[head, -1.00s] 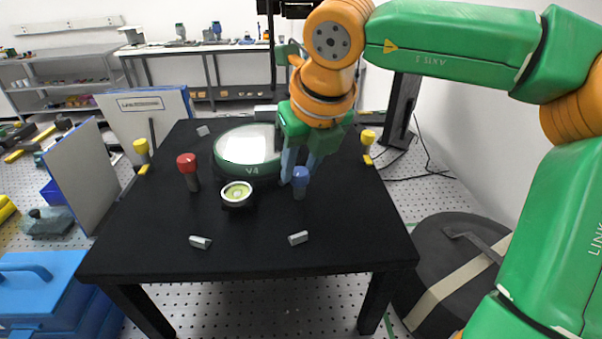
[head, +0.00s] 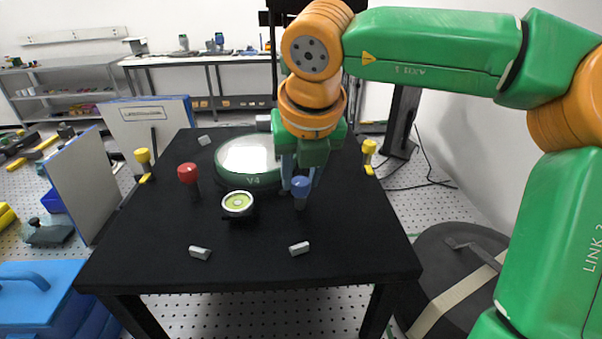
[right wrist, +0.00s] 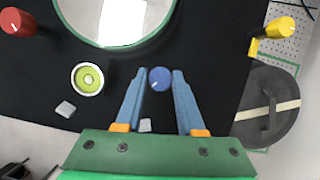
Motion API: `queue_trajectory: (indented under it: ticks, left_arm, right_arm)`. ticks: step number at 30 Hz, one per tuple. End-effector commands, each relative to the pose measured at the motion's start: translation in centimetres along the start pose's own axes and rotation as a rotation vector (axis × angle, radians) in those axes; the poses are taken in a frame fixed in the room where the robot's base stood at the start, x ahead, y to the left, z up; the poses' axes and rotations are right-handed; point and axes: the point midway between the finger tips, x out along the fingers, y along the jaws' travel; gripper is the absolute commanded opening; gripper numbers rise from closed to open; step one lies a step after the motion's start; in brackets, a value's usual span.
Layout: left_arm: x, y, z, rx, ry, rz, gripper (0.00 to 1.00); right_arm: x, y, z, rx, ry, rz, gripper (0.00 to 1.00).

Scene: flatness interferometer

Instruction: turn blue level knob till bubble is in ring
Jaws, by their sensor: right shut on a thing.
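The blue level knob (head: 300,188) stands upright on the right part of the black table (head: 250,262). It also shows in the right wrist view (right wrist: 160,78), with a pale mark on its top. My right gripper (head: 296,184) reaches down from above, with its blue-grey fingers on either side of the knob, shut on it. The round bubble level (head: 237,203) sits left of the knob, with a yellow-green face; in the right wrist view (right wrist: 88,79) a pale spot lies near its ring. The bubble's exact place is too small to tell. My left gripper is out of view.
A large round glass flat (head: 248,157) marked V4 lies behind the level. A red knob (head: 188,174) stands at left, and yellow knobs stand at left (head: 143,157) and right (head: 369,148). Small grey blocks (head: 200,253) lie on the table. The front of the table is mostly clear.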

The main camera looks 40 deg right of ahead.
Motion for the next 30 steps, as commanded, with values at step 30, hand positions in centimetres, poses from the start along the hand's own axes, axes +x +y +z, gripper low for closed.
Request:
queue_trajectory:
  ticks: [30]
  left_arm:
    - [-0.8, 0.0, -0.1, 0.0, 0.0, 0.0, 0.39]
  right_arm:
    - [-7.1, 0.0, -0.1, -0.001, 0.001, -0.001, 0.68]
